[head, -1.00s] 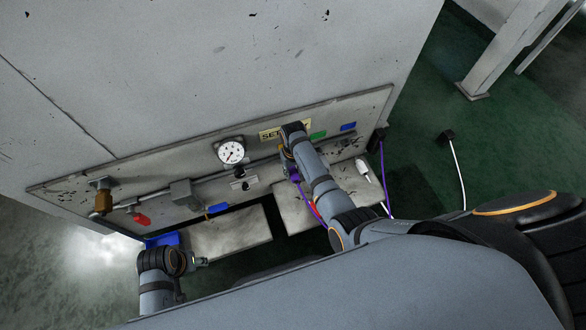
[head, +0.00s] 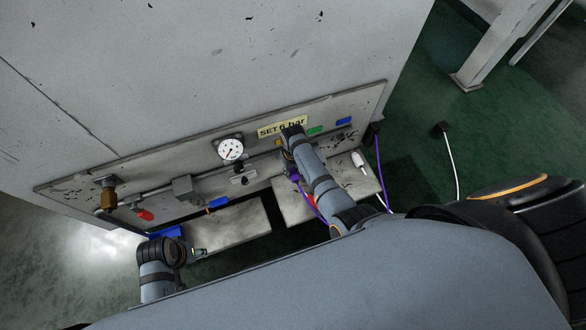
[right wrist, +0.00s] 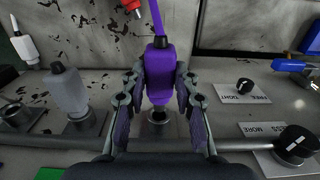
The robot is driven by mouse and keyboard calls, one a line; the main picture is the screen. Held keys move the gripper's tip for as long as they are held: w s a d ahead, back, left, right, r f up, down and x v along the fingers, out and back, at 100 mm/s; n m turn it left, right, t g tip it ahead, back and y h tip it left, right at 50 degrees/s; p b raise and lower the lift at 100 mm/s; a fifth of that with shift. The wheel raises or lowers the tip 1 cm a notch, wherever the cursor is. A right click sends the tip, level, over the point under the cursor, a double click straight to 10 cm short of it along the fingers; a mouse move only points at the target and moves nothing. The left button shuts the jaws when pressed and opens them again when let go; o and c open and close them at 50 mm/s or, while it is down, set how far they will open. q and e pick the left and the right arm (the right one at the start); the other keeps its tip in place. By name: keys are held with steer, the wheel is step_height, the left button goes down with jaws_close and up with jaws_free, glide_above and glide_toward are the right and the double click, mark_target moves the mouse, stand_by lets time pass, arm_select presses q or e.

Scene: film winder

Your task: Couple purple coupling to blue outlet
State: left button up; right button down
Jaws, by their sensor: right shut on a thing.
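My right gripper (right wrist: 160,108) is shut on the purple coupling (right wrist: 160,72), which is upright with its purple hose rising behind it. A metal outlet (right wrist: 160,124) is just below the coupling in the right wrist view; I cannot tell if they touch. That outlet's label is hidden. In the head view the right gripper (head: 291,165) is at the panel, left of the green label (head: 314,131) and the blue label (head: 344,121). A bare outlet (right wrist: 14,112) shows at far left in the wrist view. My left gripper (head: 200,252) is low at left, its jaws unclear.
A grey coupling (right wrist: 68,92) stands on the outlet beside the purple one. In the head view, a gauge (head: 231,149) and a red handle (head: 144,214) are on the panel. A white coupling (head: 358,159) is on the right ledge.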

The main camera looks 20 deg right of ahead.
steer(key=shift+s+r+p, duration=0.2)
steer(key=shift+s+p, duration=0.55)
steer(key=shift+p, duration=0.25)
steer(key=shift+s, duration=0.25)
steer(key=shift+s+f, duration=0.1)
steer(key=shift+f, duration=0.15)
